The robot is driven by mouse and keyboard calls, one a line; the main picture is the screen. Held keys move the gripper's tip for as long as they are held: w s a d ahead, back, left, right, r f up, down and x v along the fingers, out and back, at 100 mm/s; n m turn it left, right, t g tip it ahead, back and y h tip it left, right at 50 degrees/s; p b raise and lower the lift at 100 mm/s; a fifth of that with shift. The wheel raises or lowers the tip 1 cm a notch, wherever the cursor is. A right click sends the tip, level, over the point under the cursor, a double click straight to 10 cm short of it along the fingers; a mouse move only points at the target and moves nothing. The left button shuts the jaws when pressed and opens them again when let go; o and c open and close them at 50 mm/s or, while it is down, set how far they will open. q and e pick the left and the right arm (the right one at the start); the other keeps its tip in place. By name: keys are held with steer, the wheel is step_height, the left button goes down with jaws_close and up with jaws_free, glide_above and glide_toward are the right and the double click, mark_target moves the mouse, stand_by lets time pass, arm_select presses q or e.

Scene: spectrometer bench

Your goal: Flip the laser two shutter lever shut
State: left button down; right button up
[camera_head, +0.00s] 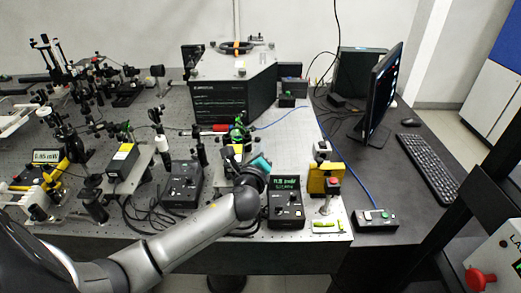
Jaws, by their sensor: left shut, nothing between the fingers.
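My left arm reaches in from the lower left, and its gripper (238,157) is at the front middle of the optical bench (304,133). The gripper is shut with nothing held, and its fingertips are partly hidden by the wrist and a teal part. Green and dark optical mounts (238,134) stand just behind it; I cannot tell whether it touches them. A yellow-topped laser box (123,152) is left of the gripper. The laser two shutter lever cannot be made out, and neither can its position. My right gripper is out of view.
A black control box (182,184) is left of the gripper; another with a lit green display (287,184) is right. A yellow block (326,179) and a button box (375,219) are farther right. A large dark instrument (232,97) stands behind. Cables lie along the front.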

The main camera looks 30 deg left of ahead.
arm_select(q)
steer(key=n, duration=0.1)
steer(key=r+n, duration=0.1)
steer(key=a+n, duration=0.1)
steer(key=shift+s+r+t+h, duration=0.15)
steer(key=shift+s+t+h, duration=0.15)
steer(key=shift+t, duration=0.1)
steer(key=n+b, duration=0.1)
steer(key=a+r+n, duration=0.1)
steer(key=n, duration=0.1)
steer(key=s+a+n+t+b, duration=0.1)
steer(key=n, duration=0.1)
steer(key=shift+r+b, duration=0.35)
steer(key=shift+s+d, duration=0.1)
